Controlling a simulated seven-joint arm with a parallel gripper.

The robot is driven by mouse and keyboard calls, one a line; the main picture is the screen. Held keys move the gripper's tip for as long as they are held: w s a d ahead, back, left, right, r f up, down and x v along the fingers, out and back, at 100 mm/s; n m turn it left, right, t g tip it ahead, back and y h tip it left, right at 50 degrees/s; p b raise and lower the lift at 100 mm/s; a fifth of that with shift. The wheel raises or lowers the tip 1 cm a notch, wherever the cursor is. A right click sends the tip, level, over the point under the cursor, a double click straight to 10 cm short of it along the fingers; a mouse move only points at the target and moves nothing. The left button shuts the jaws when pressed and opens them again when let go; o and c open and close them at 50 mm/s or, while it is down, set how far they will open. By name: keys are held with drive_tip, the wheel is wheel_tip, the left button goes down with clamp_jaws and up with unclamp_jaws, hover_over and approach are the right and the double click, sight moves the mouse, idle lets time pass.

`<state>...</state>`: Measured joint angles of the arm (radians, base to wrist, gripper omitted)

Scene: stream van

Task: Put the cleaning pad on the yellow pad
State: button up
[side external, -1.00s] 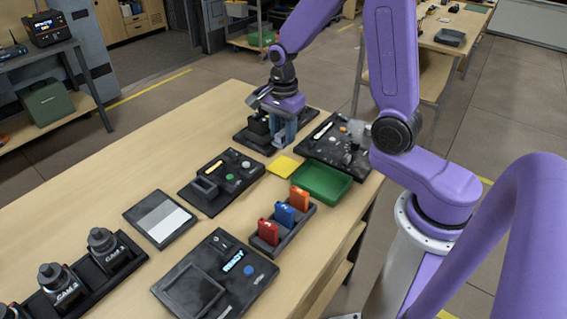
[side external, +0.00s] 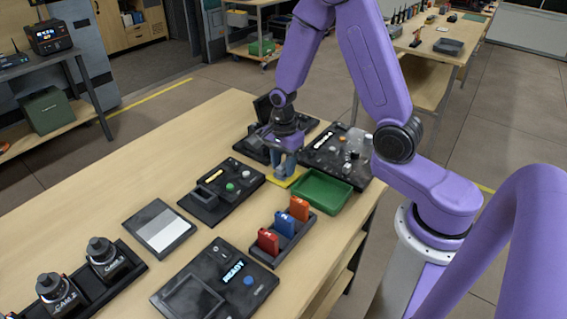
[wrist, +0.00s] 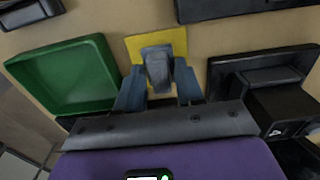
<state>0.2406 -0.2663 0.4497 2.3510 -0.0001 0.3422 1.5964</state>
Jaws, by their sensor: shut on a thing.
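The yellow pad (side external: 292,181) lies flat on the table, just left of the green tray; in the wrist view it shows as a yellow square (wrist: 178,40). My gripper (side external: 284,170) points down over the yellow pad and hides part of it. In the wrist view its two blue-grey fingers (wrist: 158,90) are shut on a grey block, which I take to be the cleaning pad (wrist: 157,68). I cannot tell whether the two touch.
The green tray (side external: 324,206) stands right beside the yellow pad. Black panels with knobs lie behind (side external: 340,145) and to the left (side external: 222,190). A rack with red, blue and orange modules (side external: 283,240) is in front.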

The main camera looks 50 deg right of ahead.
sight(283, 165)
drive_tip(key=o, duration=0.9)
drive_tip(key=shift+f, duration=0.15)
drive_tip(key=shift+o, duration=0.2)
wheel_tip(283, 165, up, 12)
drive_tip(key=f, duration=0.1)
drive_tip(key=s+a+r+n, duration=0.2)
drive_tip(key=s+a+n, duration=0.2)
drive_tip(key=s+n, duration=0.7)
drive_tip(key=s+a+r+n, duration=0.1)
drive_tip(key=s+a+n, duration=0.2)
drive_tip(key=s+n, duration=0.9)
drive_tip(key=n, duration=0.7)
drive_tip(key=shift+a+r+n, duration=0.3)
drive_tip(key=shift+a+r, duration=0.05)
drive_tip(key=shift+a, duration=0.05)
